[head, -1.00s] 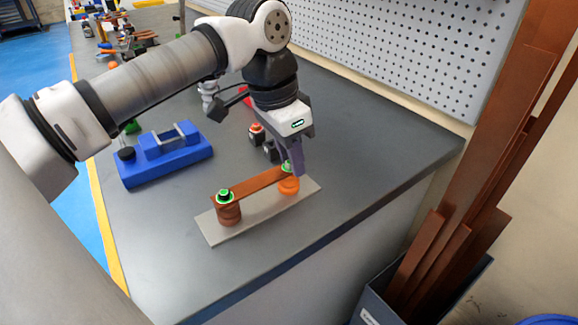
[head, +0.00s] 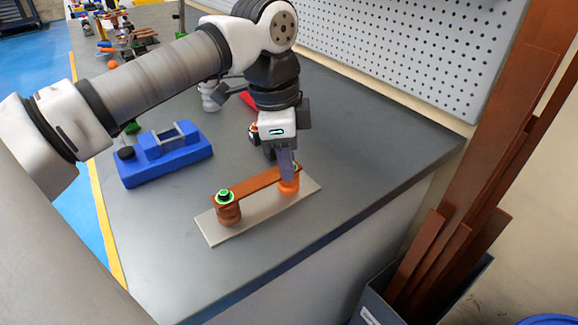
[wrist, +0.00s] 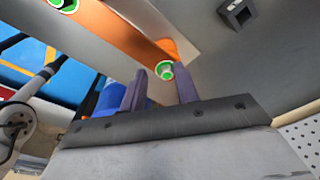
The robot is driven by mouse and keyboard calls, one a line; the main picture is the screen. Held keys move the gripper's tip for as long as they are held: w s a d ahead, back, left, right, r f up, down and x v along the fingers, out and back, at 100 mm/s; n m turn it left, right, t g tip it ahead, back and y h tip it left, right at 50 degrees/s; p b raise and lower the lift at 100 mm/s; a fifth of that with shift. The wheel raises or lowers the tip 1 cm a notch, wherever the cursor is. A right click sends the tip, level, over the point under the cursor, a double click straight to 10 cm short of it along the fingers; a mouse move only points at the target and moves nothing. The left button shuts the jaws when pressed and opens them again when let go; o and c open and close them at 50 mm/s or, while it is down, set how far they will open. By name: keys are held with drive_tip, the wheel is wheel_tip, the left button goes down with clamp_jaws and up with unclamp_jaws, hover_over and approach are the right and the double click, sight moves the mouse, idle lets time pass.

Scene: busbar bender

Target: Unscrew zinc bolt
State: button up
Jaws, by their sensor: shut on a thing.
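A copper busbar (head: 250,185) spans two round insulators on a pale plate (head: 216,236). The left insulator (head: 229,215) is brown and the right one (head: 289,187) is orange. Each busbar end has a bolt with a green ring: the left bolt (head: 224,196) is clear of the gripper, the right bolt (head: 295,167) is mostly hidden by it. In the wrist view the right bolt (wrist: 165,69) looks pale inside its ring. My gripper (head: 289,178) points down, shut on the right bolt; its fingers (wrist: 160,75) lie either side of it in the wrist view.
A blue bending tool (head: 165,155) stands left of the plate. A bin (head: 376,306) with tall copper bars (head: 480,170) stands off the table's right edge. The table front is clear.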

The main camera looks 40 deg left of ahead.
drive_tip(key=shift+o, duration=0.3)
drive_tip(key=m+g+y, duration=0.1)
drive_tip(key=m, duration=0.4)
drive_tip(key=shift+s+p, duration=0.15)
drive_tip(key=shift+p, duration=0.15)
drive_tip(key=shift+r+m, duration=0.15)
drive_tip(key=shift+m, duration=0.25)
drive_tip(key=shift+a, duration=0.15)
drive_tip(key=shift+r, duration=0.1)
drive_tip(key=a+m, duration=0.1)
drive_tip(key=m, duration=0.1)
drive_tip(key=shift+a+m+p, duration=0.1)
drive_tip(key=shift+m+p, duration=0.2)
drive_tip(key=shift+c, duration=0.3)
drive_tip(key=m, duration=0.2)
drive_tip(key=shift+f+m, duration=0.2)
drive_tip(key=shift+m, duration=0.2)
